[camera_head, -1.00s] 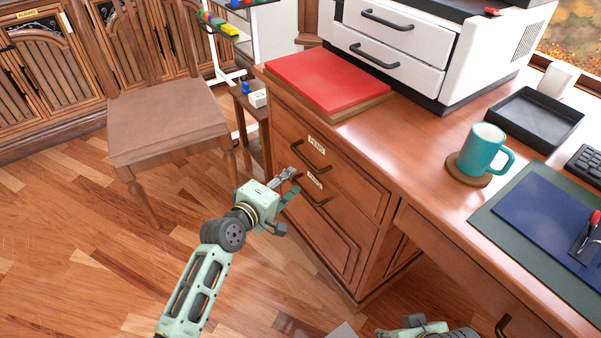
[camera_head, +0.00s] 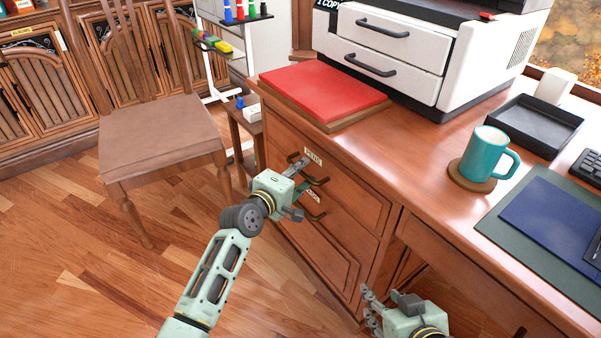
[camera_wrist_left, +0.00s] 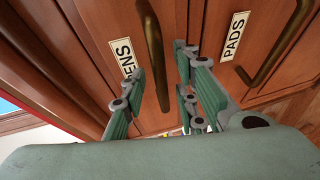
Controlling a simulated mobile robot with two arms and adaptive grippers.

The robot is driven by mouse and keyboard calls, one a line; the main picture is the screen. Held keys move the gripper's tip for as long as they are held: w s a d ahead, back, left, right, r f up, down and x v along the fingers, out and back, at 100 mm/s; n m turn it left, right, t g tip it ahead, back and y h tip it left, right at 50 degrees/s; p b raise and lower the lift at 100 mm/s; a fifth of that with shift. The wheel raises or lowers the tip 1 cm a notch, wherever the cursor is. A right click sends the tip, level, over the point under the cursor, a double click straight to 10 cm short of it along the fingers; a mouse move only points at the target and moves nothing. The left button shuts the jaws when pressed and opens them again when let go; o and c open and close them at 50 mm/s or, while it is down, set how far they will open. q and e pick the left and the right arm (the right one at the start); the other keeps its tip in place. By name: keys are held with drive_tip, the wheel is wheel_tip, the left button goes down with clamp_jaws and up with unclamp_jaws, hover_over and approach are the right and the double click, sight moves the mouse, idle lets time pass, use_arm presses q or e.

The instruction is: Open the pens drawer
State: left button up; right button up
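The pens drawer (camera_head: 350,189) is the upper wooden drawer of the desk's left pedestal, and its front looks flush. Its label (camera_head: 313,157) is partly covered by my gripper in the wrist view. My left gripper (camera_head: 303,172) is at the drawer's dark bronze handle (camera_head: 319,181). In the left wrist view the fingers (camera_wrist_left: 160,78) are open, with the pens handle (camera_wrist_left: 154,55) lying between them. Contact with the handle cannot be told. My right gripper (camera_head: 370,307) is low beside the pedestal, and its finger opening is unclear.
The pads drawer (camera_head: 325,240) is below, with its handle (camera_head: 313,211) close under my left gripper. A red pad (camera_head: 325,88), a printer (camera_head: 420,50) and a teal mug (camera_head: 484,154) stand on the desk. A chair (camera_head: 160,135) stands left; the floor before the drawers is clear.

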use_arm(q)
drive_tip(key=shift+w+d, duration=0.1)
drive_tip(key=shift+c, duration=0.5)
clamp_jaws()
